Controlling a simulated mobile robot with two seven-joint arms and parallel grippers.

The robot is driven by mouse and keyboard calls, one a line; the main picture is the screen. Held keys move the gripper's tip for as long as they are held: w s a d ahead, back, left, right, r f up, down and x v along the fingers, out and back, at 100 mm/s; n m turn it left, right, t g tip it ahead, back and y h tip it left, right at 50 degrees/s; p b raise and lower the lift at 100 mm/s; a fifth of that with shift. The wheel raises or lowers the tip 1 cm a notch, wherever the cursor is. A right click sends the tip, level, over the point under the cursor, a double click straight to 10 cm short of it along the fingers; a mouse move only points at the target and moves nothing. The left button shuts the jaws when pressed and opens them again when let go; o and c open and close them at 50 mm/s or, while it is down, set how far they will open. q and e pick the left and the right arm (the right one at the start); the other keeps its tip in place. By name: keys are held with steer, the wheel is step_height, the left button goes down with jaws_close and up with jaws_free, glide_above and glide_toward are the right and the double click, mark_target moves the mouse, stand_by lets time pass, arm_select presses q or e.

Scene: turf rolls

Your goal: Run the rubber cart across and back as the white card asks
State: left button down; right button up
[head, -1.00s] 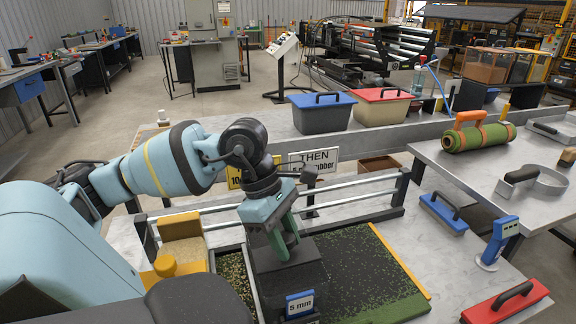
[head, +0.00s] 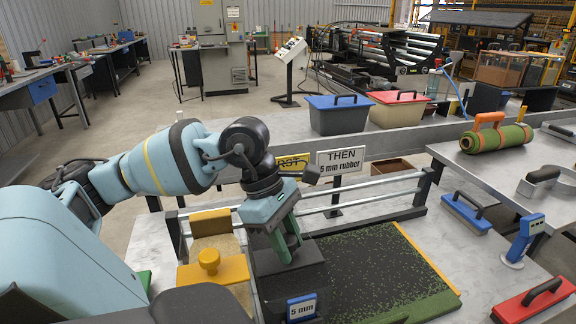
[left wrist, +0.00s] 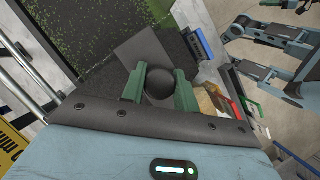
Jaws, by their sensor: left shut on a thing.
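The rubber cart is a dark box with a blue "5 mm" tag (head: 301,308), standing at the left part of the speckled turf (head: 385,262). My left gripper (head: 287,246) is shut on its handle. In the left wrist view, the round black knob (left wrist: 158,82) sits between the green fingers. The white card (head: 340,161) reads "THEN 5 mm rubber". A yellow card (head: 293,163) beside it reads "FIRST", the rest hidden by my arm. The turf is mostly dark with green flecks, plainer green at the near right corner. My right gripper is not in view.
A yellow cart with a knob (head: 209,264) stands just left of the rubber cart. A yellow strip (head: 428,260) edges the turf at right. Beyond lie a blue float (head: 466,212), a blue gauge (head: 524,240) and a red float (head: 535,300).

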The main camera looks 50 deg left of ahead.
arm_select(q)
steer(key=shift+s, duration=0.1)
steer(key=c, duration=1.1)
jaws_free()
steer(key=shift+s+a, duration=0.1)
steer(key=shift+s, duration=0.05)
steer(key=shift+o, duration=0.2)
steer(key=v, duration=0.7)
steer(key=shift+a+r+b, duration=0.15)
steer(key=shift+r+b, duration=0.2)
